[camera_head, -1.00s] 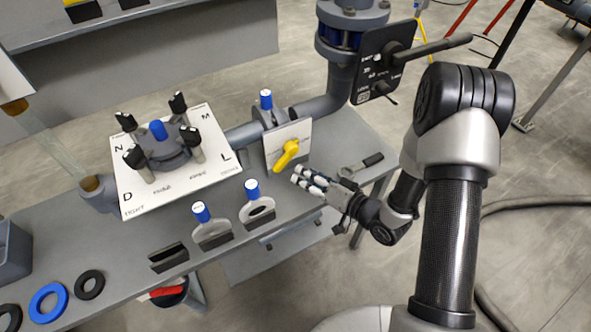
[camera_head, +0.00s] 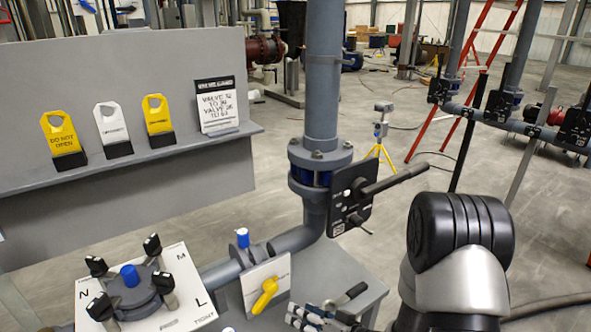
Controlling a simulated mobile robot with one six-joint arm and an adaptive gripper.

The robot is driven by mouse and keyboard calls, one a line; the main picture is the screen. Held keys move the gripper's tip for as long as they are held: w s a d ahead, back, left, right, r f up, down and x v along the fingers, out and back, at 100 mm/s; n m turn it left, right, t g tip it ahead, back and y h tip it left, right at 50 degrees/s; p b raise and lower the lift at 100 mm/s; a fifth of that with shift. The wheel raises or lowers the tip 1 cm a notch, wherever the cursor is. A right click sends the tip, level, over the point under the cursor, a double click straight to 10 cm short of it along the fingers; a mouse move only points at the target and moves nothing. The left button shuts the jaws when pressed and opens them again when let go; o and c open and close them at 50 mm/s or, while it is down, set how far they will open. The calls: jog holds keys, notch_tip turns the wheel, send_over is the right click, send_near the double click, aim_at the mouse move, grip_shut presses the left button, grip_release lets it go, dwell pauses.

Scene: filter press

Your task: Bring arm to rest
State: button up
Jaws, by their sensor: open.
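My gripper (camera_head: 306,315) is at the bottom edge of the head view, over the right part of the grey bench (camera_head: 350,272). Its fingers are open and hold nothing that I can see. The frame's edge cuts off its lower part. It is just right of and below the yellow lever (camera_head: 265,296) on its white plate. My arm's large dark joint (camera_head: 460,230) stands at the lower right. The rest of the arm is mostly out of frame.
A grey pipe with a black-handled valve (camera_head: 362,200) rises behind the bench. A flange fixture (camera_head: 133,290) stands left on a lettered white plate. A shelf (camera_head: 130,165) holds yellow and white tags. A black-handled tool (camera_head: 345,297) lies beside my gripper. Open floor is behind the valve.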

jog(key=d+r+h, duration=1)
jog(key=d+r, duration=0.4)
jog(key=r, duration=0.1)
jog(key=s+a+r+g, duration=0.1)
jog(key=s+r, duration=0.3)
jog(key=s, duration=0.8)
jog(key=s+a+r+m+g, duration=0.1)
jog(key=s+r+g, duration=0.2)
jog(key=s, duration=0.9)
jog(key=shift+s+r, duration=0.25)
jog(key=shift+r, duration=0.25)
jog(key=shift+s+a+g, duration=0.2)
jog(key=shift+s+g, duration=0.1)
jog(key=shift+c, duration=0.3)
